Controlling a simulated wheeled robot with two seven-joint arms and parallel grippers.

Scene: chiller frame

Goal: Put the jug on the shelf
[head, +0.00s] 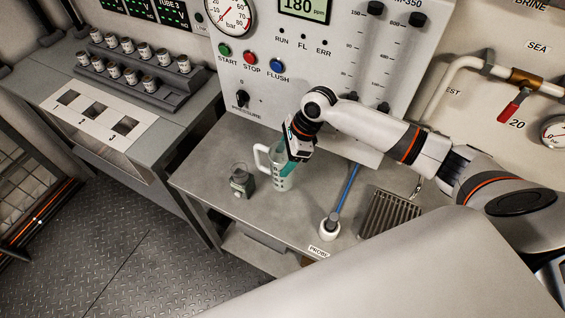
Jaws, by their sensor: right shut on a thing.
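The jug (283,182) is pale and translucent with a white handle (260,157) on its left side. It is upright at the bench (215,168) below the control panel; I cannot tell whether its base touches the top. My right gripper (296,153) reaches in from the right and is shut on the jug near its upper rim, covering part of it. A lower shelf (262,250) shows under the bench front. My left gripper is not in view.
A small glass jar (241,181) stands just left of the jug. A probe with a blue cable (331,226) stands in a white holder to the right, beside a drain grate (391,212). The panel (300,80) rises behind. A rack of several vials (140,70) is at the left.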

